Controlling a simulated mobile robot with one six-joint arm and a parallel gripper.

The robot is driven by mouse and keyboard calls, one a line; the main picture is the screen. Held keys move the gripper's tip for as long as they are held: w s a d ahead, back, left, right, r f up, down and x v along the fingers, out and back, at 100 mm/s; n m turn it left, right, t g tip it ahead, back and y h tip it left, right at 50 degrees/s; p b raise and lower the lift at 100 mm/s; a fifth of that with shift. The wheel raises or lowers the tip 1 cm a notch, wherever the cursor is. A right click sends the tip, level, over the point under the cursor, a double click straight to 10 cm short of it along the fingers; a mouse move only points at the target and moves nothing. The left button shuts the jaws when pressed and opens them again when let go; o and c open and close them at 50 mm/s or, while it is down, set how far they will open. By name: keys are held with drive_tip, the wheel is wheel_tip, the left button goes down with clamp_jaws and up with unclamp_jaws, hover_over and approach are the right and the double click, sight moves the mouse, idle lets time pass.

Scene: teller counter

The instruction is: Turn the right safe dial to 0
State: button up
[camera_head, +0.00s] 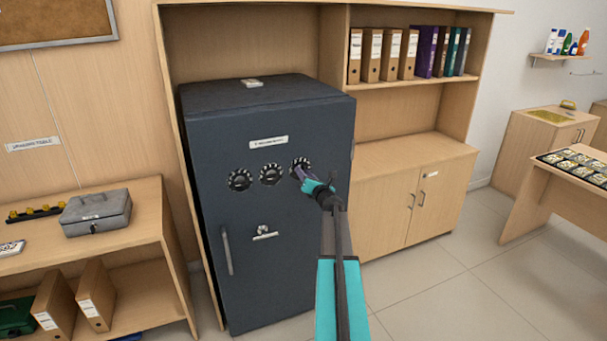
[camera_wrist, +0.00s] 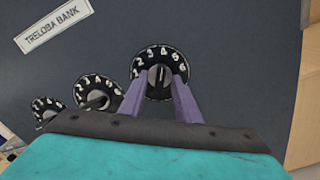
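The dark safe (camera_head: 281,201) has three black dials in a row. The right safe dial (camera_head: 300,164) is partly hidden by my gripper (camera_head: 305,175) in the head view. In the wrist view, the right dial (camera_wrist: 160,54) shows white numerals around a grey centre with a narrow upright grip bar. My gripper's purple fingertips (camera_wrist: 160,78) stand on either side of the bar. A gap shows between bar and fingers, so the gripper looks open. The lower part of the dial is hidden. The middle dial (camera_head: 271,174) and left dial (camera_head: 240,180) are to the left.
A name plate (camera_head: 269,142) is above the dials; a handle (camera_head: 227,251) and a small knob (camera_head: 264,231) are below. A wooden cabinet (camera_head: 440,210) adjoins the safe on the right. A shelf with a grey cash box (camera_head: 97,212) is at left. The tiled floor (camera_head: 460,300) at right is clear.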

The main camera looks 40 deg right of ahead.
drive_tip(key=shift+w, duration=0.1)
clamp_jaws()
drive_tip(key=shift+f+n+b, duration=0.1)
drive_tip(key=shift+n+b, duration=0.4)
drive_tip(key=shift+b, duration=0.35)
drive_tip(key=shift+n+b, duration=11.6)
drive_tip(key=shift+b, duration=1.95)
